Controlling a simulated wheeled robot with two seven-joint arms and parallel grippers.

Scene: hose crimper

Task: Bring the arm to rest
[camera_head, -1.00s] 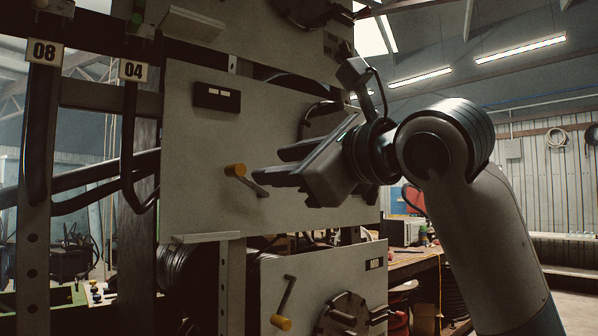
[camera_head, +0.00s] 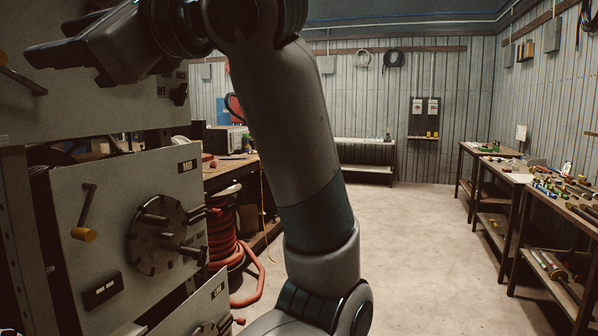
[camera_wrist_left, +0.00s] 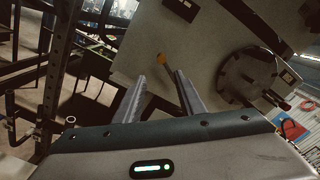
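My left gripper (camera_head: 48,40) is at the upper left of the head view, its fingers pointing left in front of the upper grey panel (camera_head: 130,108). In the left wrist view, its two fingers (camera_wrist_left: 161,78) are apart with nothing held between them. In the wrist view, a lever with an orange knob (camera_wrist_left: 160,58) appears beyond and between the fingers; I cannot tell the gap. My left arm (camera_head: 285,120) crosses the head view. My right gripper is not in view.
A lower panel marked MID (camera_head: 120,175) carries a crank with a yellow knob (camera_head: 83,234) and a round turret (camera_head: 160,235). A red hose coil (camera_head: 228,245) lies beside it. Workbenches (camera_head: 560,190) with tools line the right wall. The middle floor (camera_head: 430,250) is clear.

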